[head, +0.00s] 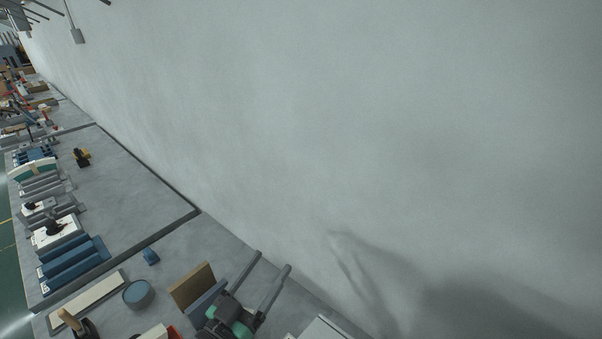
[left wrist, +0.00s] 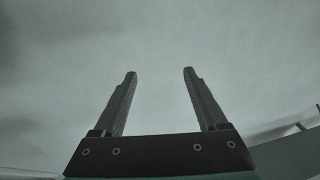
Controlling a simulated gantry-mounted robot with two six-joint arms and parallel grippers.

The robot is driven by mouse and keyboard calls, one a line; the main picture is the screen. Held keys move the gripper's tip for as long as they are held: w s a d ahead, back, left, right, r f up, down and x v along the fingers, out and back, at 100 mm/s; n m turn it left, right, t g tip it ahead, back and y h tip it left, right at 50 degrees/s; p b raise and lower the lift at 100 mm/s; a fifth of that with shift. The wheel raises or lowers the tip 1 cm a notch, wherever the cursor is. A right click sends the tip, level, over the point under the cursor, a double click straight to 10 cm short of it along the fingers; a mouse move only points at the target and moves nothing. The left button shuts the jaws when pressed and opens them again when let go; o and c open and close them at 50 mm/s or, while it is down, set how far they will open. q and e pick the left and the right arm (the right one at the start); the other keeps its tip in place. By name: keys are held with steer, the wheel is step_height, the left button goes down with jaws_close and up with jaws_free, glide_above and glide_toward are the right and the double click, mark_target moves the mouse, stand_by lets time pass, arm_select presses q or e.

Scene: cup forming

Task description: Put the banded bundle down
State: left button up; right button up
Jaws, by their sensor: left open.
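My left gripper (head: 273,260) reaches in at the bottom of the head view, its two long grey fingers pointing up and apart. In the left wrist view the same fingers (left wrist: 159,72) stand wide apart with nothing between them, against a plain grey surface. I cannot make out a banded bundle in either view. My right gripper does not show.
The grey bench (head: 125,190) runs along a large bare wall (head: 350,130). Near my left gripper are a tan block (head: 192,287), a round blue-topped piece (head: 138,293) and a small blue piece (head: 151,256). Blue ridged blocks (head: 75,262) stand farther left.

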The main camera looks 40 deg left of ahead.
arm_select(q)
steer(key=w+d+r+m+t+h, duration=0.1)
steer(key=w+d+r+t, duration=0.15)
steer(key=r, duration=0.65)
steer(key=w+d+r+m+t+h, duration=0.1)
steer(key=d+r+t, duration=0.15)
steer(key=r, duration=0.65)
steer(key=s+d+r+m+t+h, duration=0.1)
steer(key=s+d+r+t+h, duration=0.1)
steer(key=r, duration=0.8)
steer(key=s+d+r+m+t+h, duration=0.1)
steer(key=s+d+r+h, duration=0.2)
steer(key=r, duration=0.7)
steer(key=shift+d+t, duration=0.4)
steer(key=shift+d, duration=0.5)
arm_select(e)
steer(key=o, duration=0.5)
arm_select(q)
steer(key=shift+s+r, duration=0.1)
steer(key=shift+r, duration=0.05)
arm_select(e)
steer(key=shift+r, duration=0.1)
